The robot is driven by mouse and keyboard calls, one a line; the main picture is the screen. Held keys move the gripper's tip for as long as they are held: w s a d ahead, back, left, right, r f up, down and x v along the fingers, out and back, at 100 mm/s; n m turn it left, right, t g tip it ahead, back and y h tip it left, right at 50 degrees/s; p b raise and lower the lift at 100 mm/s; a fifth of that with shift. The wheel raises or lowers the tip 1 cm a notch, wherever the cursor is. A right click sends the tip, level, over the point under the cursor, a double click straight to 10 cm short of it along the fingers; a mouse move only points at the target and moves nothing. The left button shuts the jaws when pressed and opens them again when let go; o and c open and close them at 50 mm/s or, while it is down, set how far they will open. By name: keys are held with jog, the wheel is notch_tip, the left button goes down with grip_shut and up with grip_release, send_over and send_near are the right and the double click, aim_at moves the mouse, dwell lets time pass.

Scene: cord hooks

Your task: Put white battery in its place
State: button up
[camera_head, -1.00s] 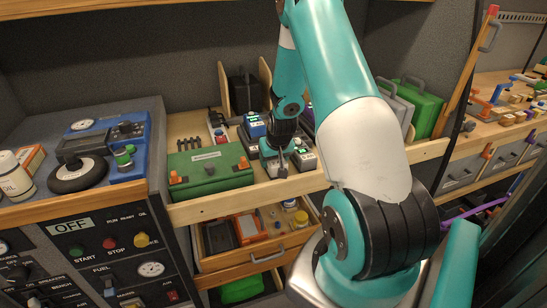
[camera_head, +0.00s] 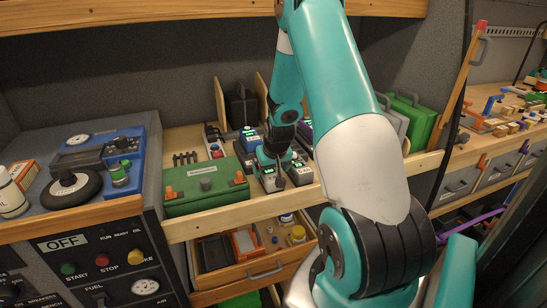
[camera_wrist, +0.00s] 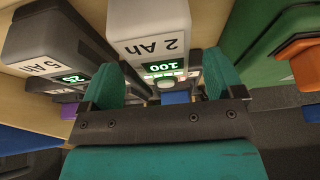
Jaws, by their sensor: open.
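The white battery (camera_wrist: 150,30), marked 2 Ah with a green display reading 100, fills the middle of the wrist view. My gripper (camera_wrist: 165,82) is open, with one teal finger on each side of the battery's display end. I cannot tell whether the fingers touch it. In the head view my gripper (camera_head: 272,160) is low over the batteries on the bench, and it partly hides them. A dark grey battery (camera_wrist: 55,40), marked 5 Ah, stands left of the white one in the wrist view. The battery's place cannot be made out.
A green box (camera_head: 206,188) with orange knobs stands left of my gripper; its edge shows in the wrist view. A blue battery (camera_head: 250,136) stands behind. An open drawer (camera_head: 250,275) with small items lies below the bench front. A control panel (camera_head: 100,250) is at left.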

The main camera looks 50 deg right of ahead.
jog(key=b+v, duration=0.1)
jog(key=v, duration=0.8)
jog(key=s+a+r+n+y, duration=0.15)
jog(key=a+r+n, duration=0.25)
jog(key=a, duration=0.9)
jog(key=s+a+r+n+y, duration=0.1)
jog(key=a+r+n+y, duration=0.3)
jog(key=a, duration=1)
jog(key=s+a+r+n+g, duration=0.2)
jog(key=s+a, duration=0.4)
jog(key=s, duration=0.1)
jog(key=s+a+r+n+g+y, duration=0.1)
jog(key=s+a+r+n, duration=0.1)
jog(key=s+a, duration=0.4)
jog(key=shift+s+a+r+n+g, duration=0.25)
jog(key=shift+s+n+g, duration=0.15)
jog(key=shift+s+n, duration=0.35)
jog(key=shift+w+d, duration=0.1)
